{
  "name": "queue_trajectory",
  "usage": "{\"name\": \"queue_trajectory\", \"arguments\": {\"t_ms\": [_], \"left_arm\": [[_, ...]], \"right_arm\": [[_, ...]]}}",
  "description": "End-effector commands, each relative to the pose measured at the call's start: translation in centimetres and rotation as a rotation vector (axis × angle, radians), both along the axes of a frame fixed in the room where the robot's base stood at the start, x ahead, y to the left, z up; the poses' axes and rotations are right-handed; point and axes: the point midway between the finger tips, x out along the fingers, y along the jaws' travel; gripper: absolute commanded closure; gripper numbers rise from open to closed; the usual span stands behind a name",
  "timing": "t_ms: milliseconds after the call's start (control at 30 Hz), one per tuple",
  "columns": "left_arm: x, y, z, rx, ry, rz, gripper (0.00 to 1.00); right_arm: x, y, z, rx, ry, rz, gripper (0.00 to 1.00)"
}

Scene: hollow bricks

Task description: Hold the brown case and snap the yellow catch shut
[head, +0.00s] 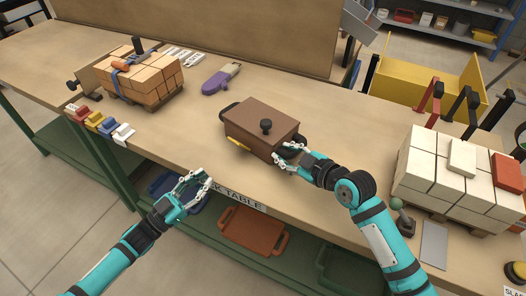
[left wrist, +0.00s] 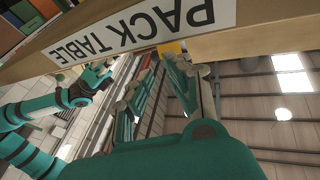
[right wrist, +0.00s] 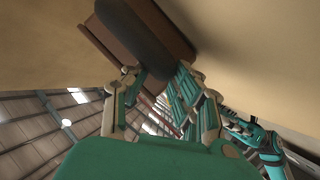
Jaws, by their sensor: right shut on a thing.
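The brown case (head: 262,117) sits on the table with its lid down and a black knob on top. The yellow catch (head: 232,142) shows as a small strip low on its near left side; its exact position is unclear. My right gripper (head: 283,150) is shut on the black handle at the case's right end. In the right wrist view the dark handle (right wrist: 135,40) crosses in front of the case (right wrist: 177,28). My left gripper (head: 205,178) is open and empty, apart from the case, by the table's front edge. It also shows in the left wrist view (left wrist: 165,72).
A purple-handled tool (head: 220,79) lies behind the case. Strapped orange bricks (head: 140,77) stand on a pallet at the left, with colored clips (head: 95,122) before them. White bricks (head: 450,175) stand at the right. The table front (head: 237,197) carries a sign.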

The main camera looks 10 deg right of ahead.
Motion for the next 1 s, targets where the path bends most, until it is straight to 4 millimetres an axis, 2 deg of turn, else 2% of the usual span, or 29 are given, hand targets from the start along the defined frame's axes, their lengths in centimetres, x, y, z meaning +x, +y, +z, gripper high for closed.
{"name": "queue_trajectory", "arguments": {"t_ms": [33, 100, 167, 367, 500, 600, 700, 800, 1000], "left_arm": [[-0.4, -0.2, -0.1, 0.073, -0.063, 0.009, 0.93], [-1.1, -0.7, -0.4, 0.225, -0.197, 0.027, 1.00], [-1.7, -0.9, -0.7, 0.390, -0.350, 0.049, 1.00], [-3.1, -0.7, -1.5, 1.006, -1.002, 0.119, 1.00], [-3.1, 0.5, -0.9, 1.403, -1.484, 0.163, 1.00], [-2.9, 1.4, -0.1, 1.636, -1.787, 0.186, 1.00], [-2.8, 2.1, 0.8, 1.809, -2.023, 0.200, 1.00], [-2.6, 2.6, 1.5, 1.923, -2.181, 0.209, 1.00], [-2.5, 2.9, 2.1, 1.998, -2.287, 0.215, 1.00]], "right_arm": [[0.0, -0.1, 0.0, 0.002, 0.000, -0.001, 1.00], [0.0, -0.1, 0.0, 0.002, 0.000, -0.001, 1.00], [0.0, -0.1, 0.0, 0.002, 0.000, -0.001, 1.00], [0.0, -0.1, 0.0, 0.002, 0.000, -0.001, 1.00], [0.0, -0.1, 0.0, 0.002, 0.000, -0.001, 1.00], [0.0, 0.0, 0.0, 0.002, 0.000, -0.001, 1.00], [0.0, 0.0, 0.0, 0.002, 0.000, -0.001, 1.00], [0.0, 0.0, 0.0, 0.002, 0.000, -0.001, 1.00], [0.0, 0.0, 0.0, 0.002, 0.000, -0.001, 1.00]]}}
